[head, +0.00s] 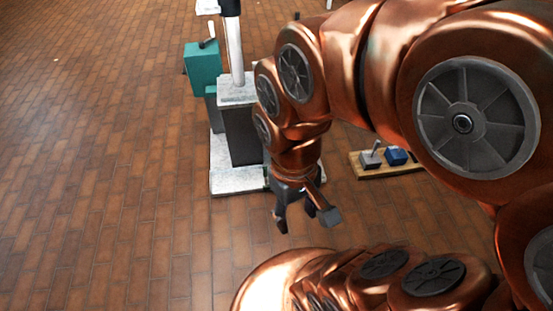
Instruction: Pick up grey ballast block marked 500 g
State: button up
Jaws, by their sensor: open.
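A small grey block (370,160) with an upright handle sits on a wooden board (376,174) on the floor, right of my gripper in the head view. It is too small to read any marking on it. A blue block (396,156) sits right beside it on the same board. My gripper (296,220) points down in the middle of the view, open, with nothing seen between its fingers. It is apart from the board, to the left of it and nearer the camera. My arm covers the area just above and right of the board.
A dark grey pedestal (241,135) with a pale top carries a white mast (235,50) and stands on a pale slab (226,179), close behind my gripper. A teal box (203,69) is behind it. The brick floor (100,180) to the left is clear.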

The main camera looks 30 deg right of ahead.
aim_at(370, 160)
jog(key=z, duration=3.55)
jog(key=i, duration=2.35)
jog(key=u, duration=1.55)
